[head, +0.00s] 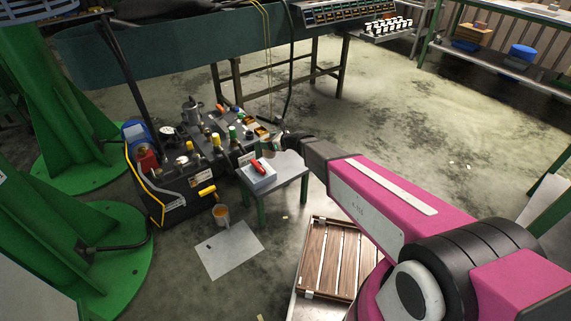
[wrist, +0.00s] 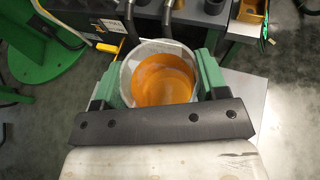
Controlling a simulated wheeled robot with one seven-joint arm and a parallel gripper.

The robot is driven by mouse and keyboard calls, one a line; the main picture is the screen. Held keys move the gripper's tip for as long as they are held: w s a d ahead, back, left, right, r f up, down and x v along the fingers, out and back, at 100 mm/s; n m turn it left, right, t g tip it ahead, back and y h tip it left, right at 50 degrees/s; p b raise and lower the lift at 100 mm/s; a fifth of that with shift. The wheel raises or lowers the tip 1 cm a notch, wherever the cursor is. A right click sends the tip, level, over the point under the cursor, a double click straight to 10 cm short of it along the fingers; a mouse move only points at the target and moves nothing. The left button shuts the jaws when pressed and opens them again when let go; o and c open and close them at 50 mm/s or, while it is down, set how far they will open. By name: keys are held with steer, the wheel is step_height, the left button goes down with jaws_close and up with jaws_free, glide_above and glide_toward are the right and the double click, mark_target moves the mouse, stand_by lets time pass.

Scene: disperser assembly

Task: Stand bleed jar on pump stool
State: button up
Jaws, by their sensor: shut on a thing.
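The bleed jar (wrist: 163,82), a pale round jar with orange fluid in it, is upright between the green fingers of my gripper (wrist: 165,72) in the wrist view. In the head view, my gripper (head: 269,149) is small and partly hidden at the far end of my arm, near the back of the pump stool. The pump stool (head: 291,170) has a grey top and green legs. A pale surface to the right of the jar in the wrist view looks like its top (wrist: 246,98). I cannot tell whether the jar touches it.
A white box with a red item (head: 259,172) takes up the stool's left part. The black pump unit (head: 185,205) stands left of the stool. A cup of orange fluid (head: 221,214) and a paper sheet (head: 230,252) are on the floor. A slatted wooden crate (head: 335,262) lies in front.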

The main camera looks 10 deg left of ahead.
steer(key=shift+s+a+f, duration=0.15)
steer(key=shift+a+f, duration=0.2)
steer(key=shift+a, duration=0.1)
steer(key=shift+f, duration=0.25)
steer(key=shift+w+d+f, duration=1.05)
steer(key=shift+w+f, duration=0.5)
steer(key=shift+f, duration=0.2)
steer(key=shift+w+d+f, duration=1.05)
steer(key=shift+w+f, duration=0.55)
steer(key=shift+f, duration=0.2)
steer(key=shift+w+d+f, duration=1.05)
steer(key=shift+w+f, duration=0.5)
steer(key=shift+f, duration=0.2)
steer(key=shift+f, duration=0.15)
steer(key=o, duration=1)
